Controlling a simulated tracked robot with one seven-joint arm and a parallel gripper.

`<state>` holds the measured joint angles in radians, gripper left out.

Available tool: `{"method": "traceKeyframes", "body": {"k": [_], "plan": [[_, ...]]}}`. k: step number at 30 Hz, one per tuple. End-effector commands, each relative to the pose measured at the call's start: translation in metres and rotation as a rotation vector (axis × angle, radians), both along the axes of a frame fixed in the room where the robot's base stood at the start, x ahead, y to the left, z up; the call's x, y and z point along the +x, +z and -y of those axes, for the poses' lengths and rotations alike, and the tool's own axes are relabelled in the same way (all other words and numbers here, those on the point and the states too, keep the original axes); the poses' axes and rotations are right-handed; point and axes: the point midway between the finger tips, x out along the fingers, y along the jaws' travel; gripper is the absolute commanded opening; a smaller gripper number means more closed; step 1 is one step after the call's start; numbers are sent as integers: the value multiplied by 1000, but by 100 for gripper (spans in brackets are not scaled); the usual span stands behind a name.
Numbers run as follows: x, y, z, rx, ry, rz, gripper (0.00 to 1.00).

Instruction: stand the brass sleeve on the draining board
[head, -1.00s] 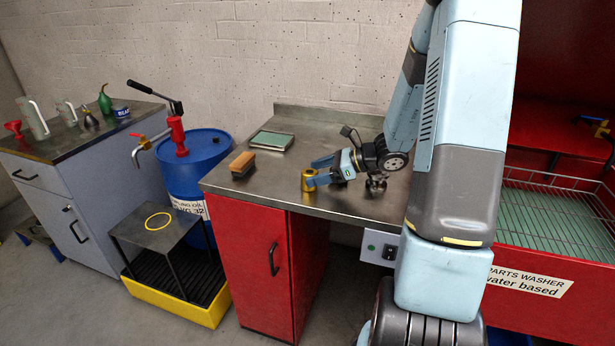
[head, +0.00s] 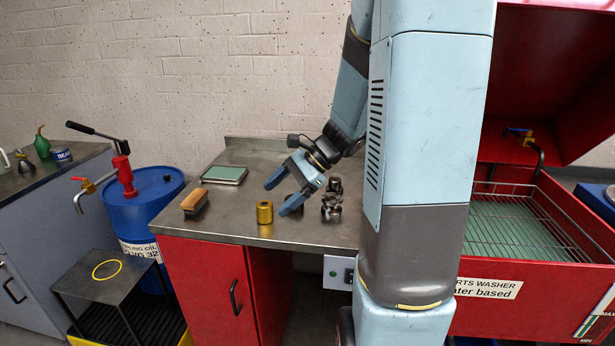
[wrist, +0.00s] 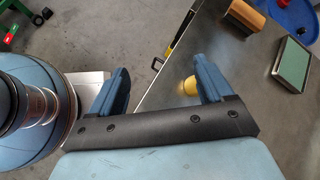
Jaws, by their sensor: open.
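The brass sleeve (head: 264,212) stands upright near the front edge of the bare steel top (head: 225,222) over the red cabinet. This top has a raised back edge and lies beside the parts washer; it looks like the draining board. My gripper (head: 280,195) is open and empty, just above and right of the sleeve in the head view, its fingers apart from it. In the wrist view my gripper (wrist: 158,65) has its fingers spread wide. The sleeve (wrist: 189,86) shows there partly, mostly hidden by the right finger.
A wooden brush (head: 195,200) and a green-topped flat box (head: 224,174) lie left of the sleeve. Dark metal parts (head: 332,200) stand close right of my gripper. The red parts washer (head: 560,300) with a wire basket is at right; a blue drum (head: 145,210) is at left.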

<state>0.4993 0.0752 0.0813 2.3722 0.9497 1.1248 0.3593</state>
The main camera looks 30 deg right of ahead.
Motion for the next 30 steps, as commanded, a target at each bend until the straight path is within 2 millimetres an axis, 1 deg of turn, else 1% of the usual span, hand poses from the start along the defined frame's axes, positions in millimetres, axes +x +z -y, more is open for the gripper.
{"method": "traceKeyframes", "body": {"k": [1, 6, 12, 18, 24, 30], "plan": [[-9, 9, -8, -54, 59, 36, 80], [-41, 30, -24, -238, 260, 153, 80], [-76, 54, -33, -455, 487, 299, 80], [-109, 77, -35, -670, 700, 451, 80], [-138, 102, -30, -884, 895, 607, 80], [-159, 122, -23, -1062, 1037, 732, 80]]}}
